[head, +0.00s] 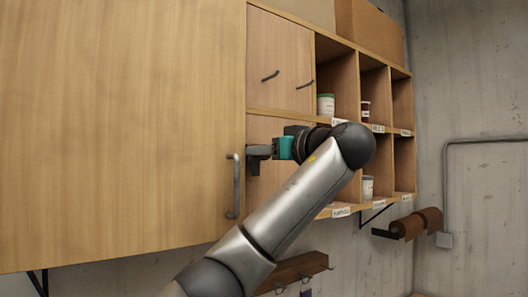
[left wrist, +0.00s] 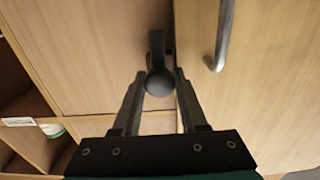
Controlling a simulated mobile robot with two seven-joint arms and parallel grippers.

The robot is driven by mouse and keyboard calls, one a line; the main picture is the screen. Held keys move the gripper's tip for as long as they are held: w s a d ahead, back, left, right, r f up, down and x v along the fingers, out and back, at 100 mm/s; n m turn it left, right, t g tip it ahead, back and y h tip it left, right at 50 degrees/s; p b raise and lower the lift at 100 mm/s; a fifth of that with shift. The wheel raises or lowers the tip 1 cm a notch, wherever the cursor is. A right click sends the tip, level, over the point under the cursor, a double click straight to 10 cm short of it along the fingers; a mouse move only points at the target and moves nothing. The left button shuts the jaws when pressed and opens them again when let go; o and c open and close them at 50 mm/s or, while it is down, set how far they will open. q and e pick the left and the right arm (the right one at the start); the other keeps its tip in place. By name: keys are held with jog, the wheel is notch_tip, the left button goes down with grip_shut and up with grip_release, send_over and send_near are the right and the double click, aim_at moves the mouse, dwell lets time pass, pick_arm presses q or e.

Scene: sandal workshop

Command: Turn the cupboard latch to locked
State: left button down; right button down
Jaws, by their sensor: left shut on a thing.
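The cupboard latch (left wrist: 159,82) is a dark round knob with a short lever pointing up in the left wrist view. It sits by the seam between two wood panels. The lever runs along the seam, not across it. My left gripper (left wrist: 160,78) is shut on the knob, one finger on each side. In the head view my left gripper (head: 252,155) is at the right edge of the large cupboard door (head: 120,130), and the latch is hidden or too small to make out there. My right gripper is not in view.
A grey bar handle (head: 233,187) stands on the door just left of and below my left gripper. Open shelves (head: 343,85) with labelled jars are on the right. A rack with brown rolls (head: 407,228) and a hook rail (head: 300,269) are lower down.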

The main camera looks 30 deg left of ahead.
pick_arm(q)
jog(key=shift+m, duration=0.4)
jog(key=m+b, duration=0.1)
jog(key=m, duration=0.2)
jog(key=shift+d+f+b, duration=0.1)
jog(key=shift+b, duration=0.25)
jog(key=m+b, duration=0.1)
jog(key=m, duration=0.4)
jog(key=shift+w, duration=0.1)
jog(key=m, duration=0.4)
jog(key=shift+m+b, duration=0.3)
jog(key=shift+m, duration=2.3)
jog(key=shift+c, duration=2.4)
grip_release()
